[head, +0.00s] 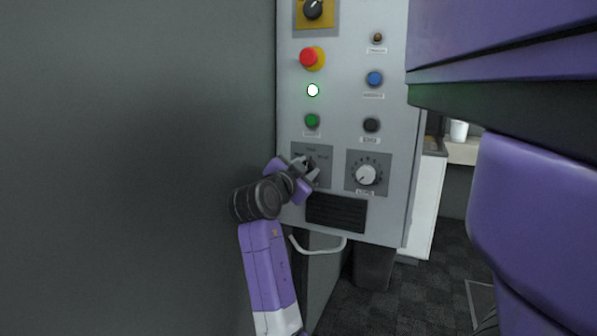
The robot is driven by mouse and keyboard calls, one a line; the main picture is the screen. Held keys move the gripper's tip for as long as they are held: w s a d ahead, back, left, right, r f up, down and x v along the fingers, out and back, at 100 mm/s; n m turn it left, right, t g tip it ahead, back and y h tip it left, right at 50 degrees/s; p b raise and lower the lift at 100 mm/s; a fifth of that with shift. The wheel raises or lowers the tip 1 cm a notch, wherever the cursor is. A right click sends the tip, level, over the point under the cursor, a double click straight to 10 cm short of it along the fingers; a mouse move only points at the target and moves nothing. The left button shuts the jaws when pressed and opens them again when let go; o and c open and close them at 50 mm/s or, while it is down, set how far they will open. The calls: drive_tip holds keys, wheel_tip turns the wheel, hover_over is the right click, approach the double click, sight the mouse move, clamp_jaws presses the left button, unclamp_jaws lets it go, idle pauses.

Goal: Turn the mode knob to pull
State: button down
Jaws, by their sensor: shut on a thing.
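A light grey control panel (345,135) stands in front of me in the head view. The mode knob sits at the lower left of the panel on a grey label plate (325,156), mostly hidden behind my gripper. My gripper (308,166) is at this plate, its fingers shut on the mode knob. The plate's lettering is too small to read, and the knob's pointer cannot be made out.
A round silver dial (366,175) is just right of the gripper. Above are a green button (312,121), a white lamp (313,90), a red emergency stop (309,58), a blue button (374,79) and a black button (372,125). A dark vent (336,213) and handle (318,246) are below. A grey wall (130,150) fills the left.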

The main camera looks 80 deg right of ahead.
drive_tip(key=c, duration=1.2)
unclamp_jaws()
drive_tip(key=shift+w+a+t, duration=0.1)
drive_tip(key=shift+w+t, duration=0.2)
drive_tip(key=shift+w, duration=0.25)
drive_tip(key=shift+o, duration=0.9)
drive_tip(key=shift+s, duration=0.25)
drive_tip(key=v, duration=0.7)
drive_tip(key=shift+w+a, duration=0.3)
